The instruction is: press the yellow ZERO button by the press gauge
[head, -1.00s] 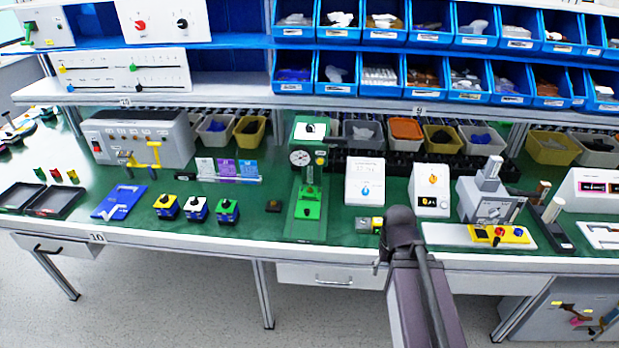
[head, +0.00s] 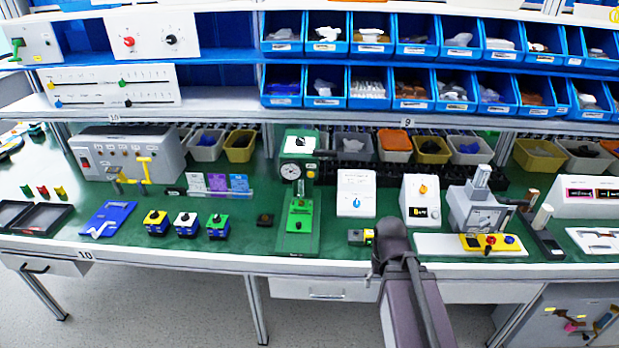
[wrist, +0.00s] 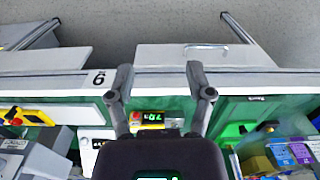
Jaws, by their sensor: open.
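The small press gauge box (head: 358,237) sits near the front edge of the bench, right of the green press (head: 299,200), with a yellow part (head: 368,234) on its right side. No ZERO lettering can be read. My gripper (wrist: 158,70) is open and empty, its fingers spread to either side of the gauge in the picture. In the head view my arm covers the area just right of the gauge, and the gripper is mostly hidden.
A white box with a blue knob (head: 356,193) stands behind the gauge. A white box with an orange knob (head: 421,201) and a grey machine (head: 477,205) stand to the right. Coloured switch blocks (head: 186,224) stand left of the press. A drawer (head: 323,289) is under the bench.

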